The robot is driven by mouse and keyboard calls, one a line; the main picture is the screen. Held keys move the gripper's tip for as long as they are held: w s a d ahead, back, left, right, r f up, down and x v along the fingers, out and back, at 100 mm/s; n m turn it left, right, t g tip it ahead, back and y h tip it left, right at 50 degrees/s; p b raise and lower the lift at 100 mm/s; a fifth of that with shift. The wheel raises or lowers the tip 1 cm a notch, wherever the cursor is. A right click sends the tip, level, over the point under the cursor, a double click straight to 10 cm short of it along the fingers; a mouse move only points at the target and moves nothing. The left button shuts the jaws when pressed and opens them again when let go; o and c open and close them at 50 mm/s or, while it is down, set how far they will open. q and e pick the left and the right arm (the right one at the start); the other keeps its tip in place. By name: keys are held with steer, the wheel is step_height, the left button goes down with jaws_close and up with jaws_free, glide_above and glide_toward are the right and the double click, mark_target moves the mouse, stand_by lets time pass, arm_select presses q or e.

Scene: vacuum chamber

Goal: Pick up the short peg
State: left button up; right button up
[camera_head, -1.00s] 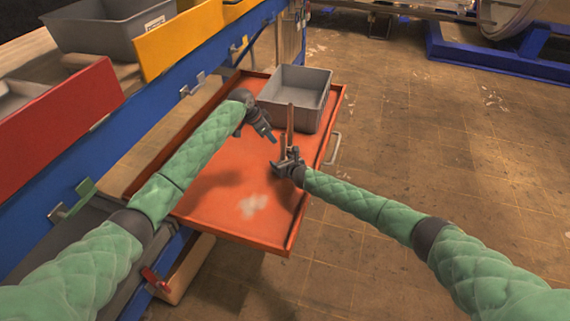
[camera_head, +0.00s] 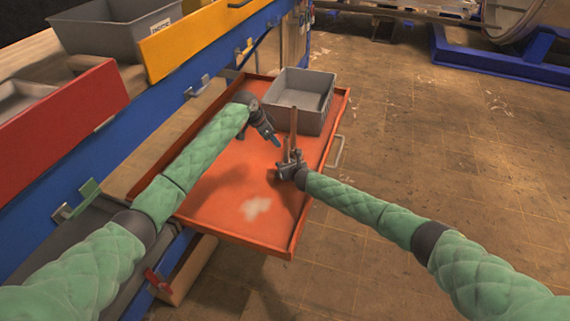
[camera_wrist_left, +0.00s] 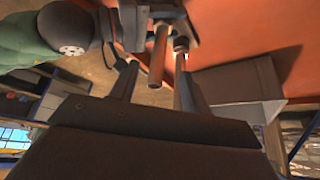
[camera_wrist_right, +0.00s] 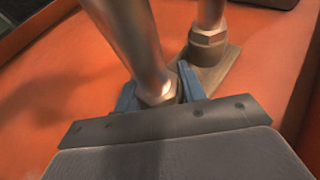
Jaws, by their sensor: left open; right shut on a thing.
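My right gripper (camera_head: 291,160) is over the orange tray. An upright brown metal peg (camera_head: 294,125) rises beside its fingers, with a shorter upright piece just left of it. In the right wrist view, the blue fingers (camera_wrist_right: 155,95) are shut around the lower end of one metal peg (camera_wrist_right: 137,40). A second peg (camera_wrist_right: 211,15) with a hex collar stands beside it on a brown plate. I cannot tell which is the short peg. My left gripper (camera_head: 274,138) is open, above and left of the pegs. Its wrist view shows a peg (camera_wrist_left: 158,55) between the fingers in the picture, apparently beyond them.
The orange tray (camera_head: 225,215) has a raised rim and much bare floor. A grey bin (camera_head: 300,88) stands at its far end. A blue-framed bench with red (camera_head: 65,125) and yellow (camera_head: 190,40) panels borders the left. Open floor lies to the right.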

mark_target(286, 137)
arm_select(q)
steer(key=d+r+m+y, duration=0.1)
steer(key=r+m, duration=0.1)
steer(key=w+d+r+m+g+y, duration=0.1)
steer(key=d+r+m+y, duration=0.1)
steer(key=m, duration=0.1)
steer(key=d+r+m+g+y, duration=0.1)
steer(key=d+r+m, duration=0.1)
steer(key=m, duration=0.1)
steer(key=shift+w+y, duration=0.3)
steer(key=shift+w, duration=0.05)
steer(key=shift+d+r+m+g+y, duration=0.1)
steer(key=shift+r+m+g+y, duration=0.2)
steer(key=shift+m, duration=0.2)
step_height(286, 137, down, 6)
steer(key=shift+f, duration=0.1)
steer(key=shift+w+f, duration=0.25)
steer(key=shift+f, duration=1.15)
steer(key=shift+w+f, duration=0.2)
steer(key=shift+f, duration=1.2)
steer(key=shift+c, duration=0.2)
jaws_close()
